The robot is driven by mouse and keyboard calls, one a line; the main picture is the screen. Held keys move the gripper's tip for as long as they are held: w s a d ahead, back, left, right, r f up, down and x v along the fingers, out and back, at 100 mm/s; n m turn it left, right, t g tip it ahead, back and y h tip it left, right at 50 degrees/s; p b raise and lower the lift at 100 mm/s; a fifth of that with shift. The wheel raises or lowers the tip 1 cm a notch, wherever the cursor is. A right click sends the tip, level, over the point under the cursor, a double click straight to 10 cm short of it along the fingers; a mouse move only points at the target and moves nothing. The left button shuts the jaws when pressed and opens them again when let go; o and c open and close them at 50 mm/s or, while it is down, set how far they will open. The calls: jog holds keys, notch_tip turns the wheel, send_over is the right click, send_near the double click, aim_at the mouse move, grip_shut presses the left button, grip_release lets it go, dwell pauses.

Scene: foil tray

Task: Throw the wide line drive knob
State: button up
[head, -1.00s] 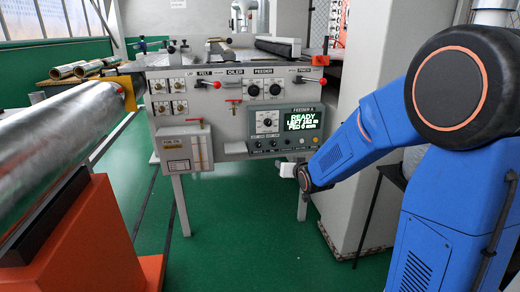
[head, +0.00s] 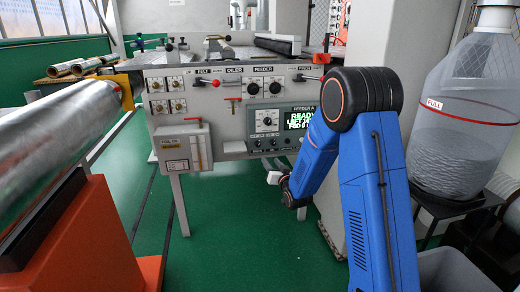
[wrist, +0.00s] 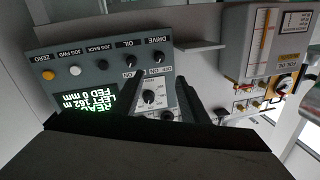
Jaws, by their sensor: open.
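The drive knob (wrist: 158,58) is a small black knob labelled DRIVE, with OFF and ON marks, on the grey-green feeder panel (head: 253,131). It is upside down in the wrist view, and which mark it points to cannot be told. The similar oil knob (wrist: 131,75) is beside it. My gripper (wrist: 158,77) is open and empty. Its two dark fingers point at the panel, with the drive knob just beyond their tips, apart from them. In the head view my gripper (head: 272,178) is in front of and below the panel's lower edge.
The panel also has a round dial (wrist: 148,97), buttons and a lit READY screen (head: 299,119), partly hidden by my arm. A shelf edge (wrist: 200,45) lies near the drive knob. A FULL container (head: 465,110) stands at right.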

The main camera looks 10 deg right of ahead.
aim_at(259, 146)
jog(key=w, duration=0.5)
jog(key=w+a, duration=0.1)
jog(key=w, duration=0.4)
jog(key=w+a, duration=0.1)
jog(key=w, duration=0.4)
jog(key=shift+w+a, duration=0.1)
jog(key=shift+w, duration=0.2)
grip_shut()
